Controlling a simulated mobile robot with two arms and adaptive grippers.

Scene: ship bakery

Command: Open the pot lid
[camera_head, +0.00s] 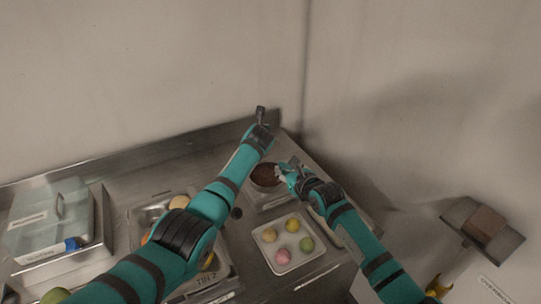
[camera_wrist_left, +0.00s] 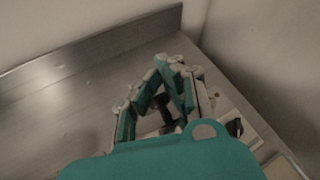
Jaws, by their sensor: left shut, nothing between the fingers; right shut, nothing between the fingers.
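A round pot (camera_head: 265,177) with a dark brown top stands near the back corner of the counter. I cannot tell whether the brown is a lid or the contents. My right gripper (camera_head: 283,171) is shut and empty at the pot's right side, partly covering its edge; touching or apart is unclear. My left gripper (camera_head: 261,114) is shut and empty, beyond the pot toward the back wall. In the left wrist view my left gripper's fingers (camera_wrist_left: 168,62) meet at the tips over bare counter. No separate lid is clearly visible.
A tray (camera_head: 258,236) with several coloured balls lies in front of the pot. A clear-lidded box (camera_head: 47,222) stands at far left. A metal bin (camera_head: 139,220) is partly hidden by my left arm. Walls close in the back corner. The metal counter (camera_head: 100,176) has bare room at the back left.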

